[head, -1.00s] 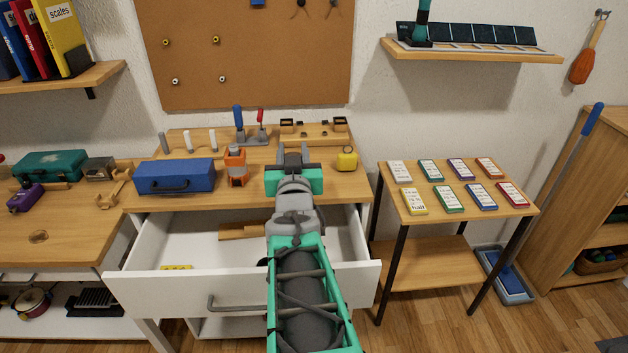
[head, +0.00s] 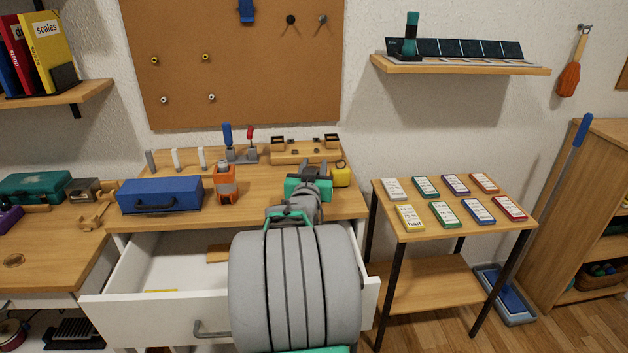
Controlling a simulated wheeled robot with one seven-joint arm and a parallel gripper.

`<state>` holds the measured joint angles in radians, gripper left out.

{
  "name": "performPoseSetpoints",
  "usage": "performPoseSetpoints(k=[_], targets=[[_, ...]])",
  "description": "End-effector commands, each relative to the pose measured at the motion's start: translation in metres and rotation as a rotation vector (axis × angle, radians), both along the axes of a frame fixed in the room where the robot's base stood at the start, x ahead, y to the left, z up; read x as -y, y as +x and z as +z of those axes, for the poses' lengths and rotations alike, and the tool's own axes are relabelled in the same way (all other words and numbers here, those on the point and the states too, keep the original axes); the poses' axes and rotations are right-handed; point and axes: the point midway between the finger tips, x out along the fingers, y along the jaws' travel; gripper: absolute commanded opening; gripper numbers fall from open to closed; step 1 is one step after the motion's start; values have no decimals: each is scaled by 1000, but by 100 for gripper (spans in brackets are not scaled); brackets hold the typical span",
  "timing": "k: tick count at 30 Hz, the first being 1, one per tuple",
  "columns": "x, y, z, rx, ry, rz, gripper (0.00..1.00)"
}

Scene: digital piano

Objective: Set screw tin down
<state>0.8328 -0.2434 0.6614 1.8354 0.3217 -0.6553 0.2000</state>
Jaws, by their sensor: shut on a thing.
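My gripper (head: 314,169) is over the back right part of the wooden bench top (head: 263,193), just left of a small yellow object (head: 341,176). Its dark fingers point away from me, toward the back of the bench. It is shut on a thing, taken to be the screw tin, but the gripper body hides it. I cannot tell whether it touches the bench.
An orange object (head: 225,183) and a blue toolbox (head: 159,195) stand left of the gripper. A wooden holder (head: 304,150) is behind it. The white drawer (head: 150,312) below is open. Bare bench top lies between orange object and gripper.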

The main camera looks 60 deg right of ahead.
Motion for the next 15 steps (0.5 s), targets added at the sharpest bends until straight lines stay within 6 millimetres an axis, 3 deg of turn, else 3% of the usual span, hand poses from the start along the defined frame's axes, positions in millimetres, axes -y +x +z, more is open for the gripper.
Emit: performPoseSetpoints(k=[7, 15], targets=[[5, 6, -35, -1, 0, 1, 0], [4, 5, -38, 2, -4, 0, 0]])
